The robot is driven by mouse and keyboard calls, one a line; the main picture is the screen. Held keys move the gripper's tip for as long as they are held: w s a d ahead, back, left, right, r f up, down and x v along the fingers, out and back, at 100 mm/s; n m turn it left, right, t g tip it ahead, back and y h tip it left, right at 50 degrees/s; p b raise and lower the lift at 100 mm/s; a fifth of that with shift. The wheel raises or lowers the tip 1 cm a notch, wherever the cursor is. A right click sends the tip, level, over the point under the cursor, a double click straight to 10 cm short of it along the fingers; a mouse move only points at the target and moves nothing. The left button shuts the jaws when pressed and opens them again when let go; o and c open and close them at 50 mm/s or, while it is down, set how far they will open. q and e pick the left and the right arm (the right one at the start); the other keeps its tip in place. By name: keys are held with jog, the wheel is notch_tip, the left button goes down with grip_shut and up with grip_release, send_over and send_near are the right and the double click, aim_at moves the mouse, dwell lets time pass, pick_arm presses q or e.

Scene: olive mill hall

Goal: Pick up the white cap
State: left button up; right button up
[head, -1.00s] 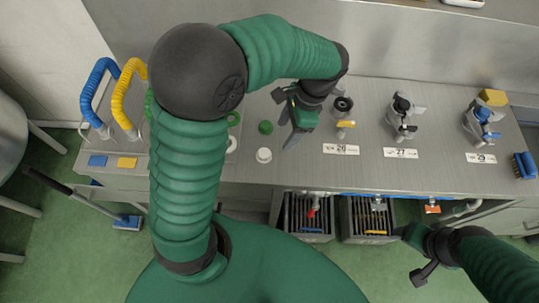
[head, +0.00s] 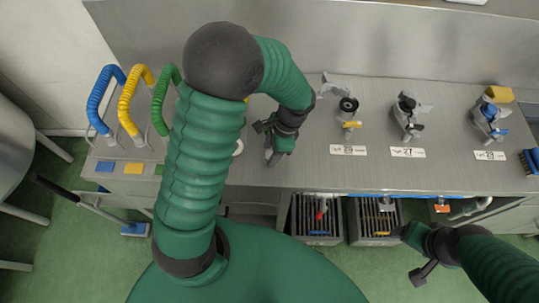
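The white cap (head: 268,153) is on the steel bench, mostly hidden by my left gripper; only a small pale part shows at the fingertips. My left gripper (head: 271,158) points down at the cap from above. Whether its fingers are apart or closed on the cap, and whether they touch it, I cannot tell. My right gripper (head: 418,258) hangs in front of the bench at the lower right, far from the cap.
Blue (head: 97,98), yellow (head: 128,100) and green (head: 160,100) hoses stand at the left. A white ring (head: 238,147) lies partly behind my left arm. Metal valve fittings (head: 409,116) stand to the right behind number plates. Two grated bins (head: 375,222) sit below the bench edge.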

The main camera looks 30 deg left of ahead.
pick_arm(q)
jog(key=shift+d+r, duration=0.1)
jog(key=shift+d, duration=0.3)
jog(key=c, duration=1)
jog(key=shift+a, duration=0.1)
grip_shut()
pick_arm(e)
jog(key=shift+d, duration=0.35)
pick_arm(q)
jog(key=shift+a, duration=0.15)
pick_arm(e)
jog(key=shift+a, duration=0.15)
